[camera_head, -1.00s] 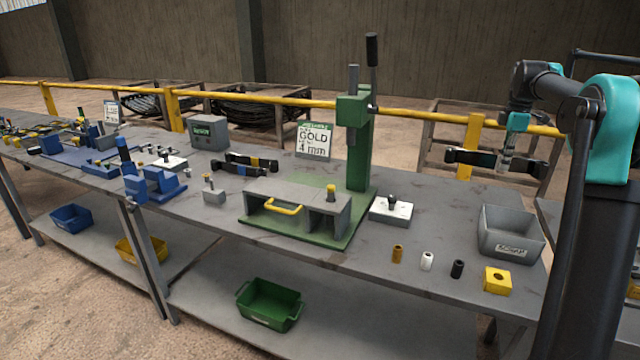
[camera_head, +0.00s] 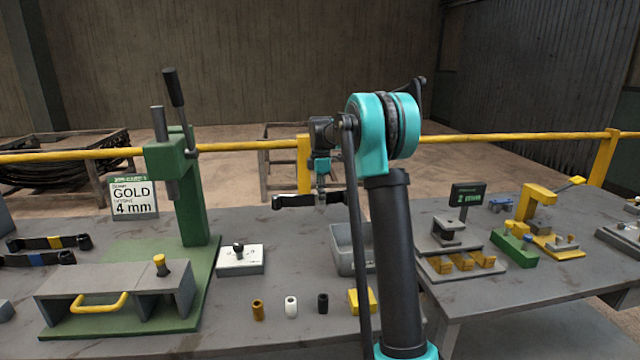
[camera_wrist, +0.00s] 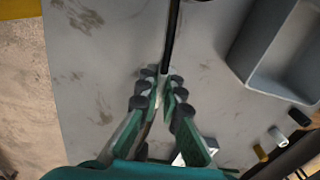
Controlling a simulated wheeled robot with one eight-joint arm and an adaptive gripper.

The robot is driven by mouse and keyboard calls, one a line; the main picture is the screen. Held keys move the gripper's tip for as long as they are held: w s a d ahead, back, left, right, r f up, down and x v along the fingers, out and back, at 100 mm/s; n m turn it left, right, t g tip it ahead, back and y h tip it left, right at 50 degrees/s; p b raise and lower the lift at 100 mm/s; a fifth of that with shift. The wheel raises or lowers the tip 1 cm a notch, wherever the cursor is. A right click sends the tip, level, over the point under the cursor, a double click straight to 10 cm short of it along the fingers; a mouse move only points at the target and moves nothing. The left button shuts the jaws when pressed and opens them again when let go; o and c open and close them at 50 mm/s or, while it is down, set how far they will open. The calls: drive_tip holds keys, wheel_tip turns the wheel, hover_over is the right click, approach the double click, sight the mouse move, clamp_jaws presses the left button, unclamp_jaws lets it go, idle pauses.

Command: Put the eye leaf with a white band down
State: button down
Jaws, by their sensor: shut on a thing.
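My gripper (camera_head: 320,200) is shut on the eye leaf with a white band (camera_head: 292,202), a long dark bar with rounded ends. It holds the leaf level above the back of the grey bench; part of it is hidden behind my arm. In the wrist view my gripper (camera_wrist: 162,88) pinches the leaf (camera_wrist: 172,38), which runs up and away, with a pale patch at the fingertips. Two other leaves lie at the left of the bench: one with a yellow band (camera_head: 55,242) and one with a blue band (camera_head: 40,259).
A grey bin (camera_head: 348,240) stands beside my arm. A green press (camera_head: 190,200) with a grey fixture (camera_head: 110,285), a white block (camera_head: 240,260) and small bushings (camera_head: 291,306) occupy the bench. A yellow rail (camera_head: 230,146) runs behind. Another bench with fixtures (camera_head: 455,250) is at right.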

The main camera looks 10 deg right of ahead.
sight(321, 228)
drive_tip(key=shift+f, duration=4.7)
drive_tip(key=c, duration=1.7)
unclamp_jaws()
drive_tip(key=shift+f, duration=0.15)
wheel_tip(321, 228, up, 12)
drive_tip(key=shift+s+r, duration=0.1)
drive_tip(key=shift+r, duration=0.05)
